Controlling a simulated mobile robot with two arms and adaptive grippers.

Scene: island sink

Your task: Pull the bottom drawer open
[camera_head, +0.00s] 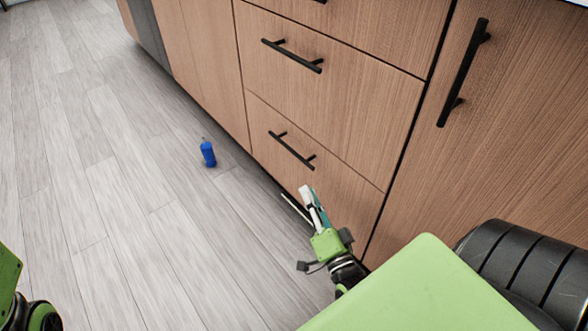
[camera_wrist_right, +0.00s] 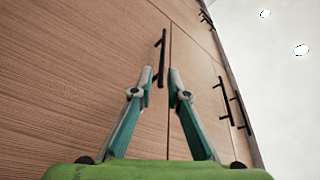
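The bottom drawer (camera_head: 330,185) has a wood-grain front and is closed, flush with the cabinet. Its black bar handle (camera_head: 291,150) is clear of the gripper. My right gripper (camera_head: 299,194) is in front of the drawer, below the handle in the head view. In the right wrist view its two teal and grey fingers (camera_wrist_right: 161,76) stand apart with nothing between them. A black handle (camera_wrist_right: 161,57), which looks like the bottom drawer's, shows just beyond the fingertips. My left gripper is not in view; only green and black parts of mine show at the lower left.
The middle drawer's handle (camera_head: 291,56) is above, and a tall cabinet door handle (camera_head: 464,72) is to the right. A small blue bottle (camera_head: 208,154) stands on the grey plank floor, left of the drawer. The floor in front is otherwise clear.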

